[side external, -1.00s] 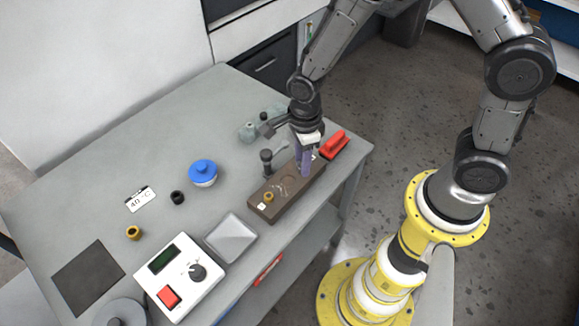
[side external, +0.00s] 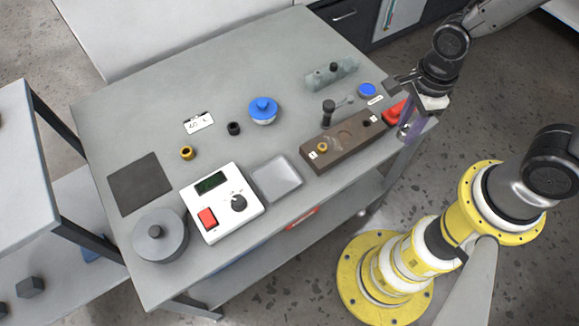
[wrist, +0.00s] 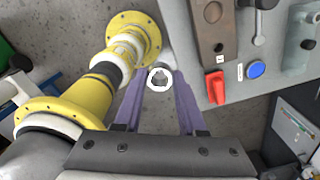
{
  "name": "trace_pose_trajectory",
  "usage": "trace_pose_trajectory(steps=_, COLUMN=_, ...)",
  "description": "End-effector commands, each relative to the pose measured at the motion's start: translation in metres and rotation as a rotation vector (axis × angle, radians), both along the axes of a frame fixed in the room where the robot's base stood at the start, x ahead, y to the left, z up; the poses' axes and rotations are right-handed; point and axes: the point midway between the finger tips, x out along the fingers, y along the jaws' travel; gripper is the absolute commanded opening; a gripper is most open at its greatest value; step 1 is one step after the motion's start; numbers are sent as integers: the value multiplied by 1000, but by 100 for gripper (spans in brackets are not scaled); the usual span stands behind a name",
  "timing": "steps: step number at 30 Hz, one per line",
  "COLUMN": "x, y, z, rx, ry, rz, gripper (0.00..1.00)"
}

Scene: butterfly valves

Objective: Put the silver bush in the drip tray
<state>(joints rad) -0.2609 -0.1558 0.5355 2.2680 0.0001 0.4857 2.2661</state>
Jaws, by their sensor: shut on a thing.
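The silver bush (wrist: 160,79) is a bright ring with a dark centre, held between the purple fingertips of my gripper (wrist: 160,82) in the wrist view. In the side view my gripper (side external: 408,138) hangs at the table's right edge, by the red handle. The bush is small and partly covered by the fingers there. The drip tray (side external: 277,178) is a shallow, light grey square tray near the table's front edge, left of the brown block, and looks empty. It is outside the wrist view.
The brown block (side external: 338,147) with a brass bush (side external: 322,146) and a black upright knob (side external: 328,108) lie between my gripper and the tray. A red handle (side external: 397,110) and a blue disc (side external: 367,90) are nearby. A white control box (side external: 222,203) stands left of the tray.

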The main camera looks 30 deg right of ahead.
Motion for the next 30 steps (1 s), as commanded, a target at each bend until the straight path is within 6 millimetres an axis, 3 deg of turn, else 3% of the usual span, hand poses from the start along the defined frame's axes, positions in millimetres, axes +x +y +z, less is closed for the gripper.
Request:
trace_pose_trajectory(steps=6, x=40, y=56, z=-2, rx=4, ry=-20, rz=335, gripper=0)
trace_pose_trajectory(steps=13, x=44, y=125, z=-15, rx=2, ry=-11, rz=611, gripper=0)
trace_pose_trajectory(steps=21, x=33, y=153, z=-28, rx=-4, ry=8, rz=696, gripper=0)
trace_pose_trajectory(steps=30, x=77, y=189, z=-53, rx=-4, ry=8, rz=696, gripper=0)
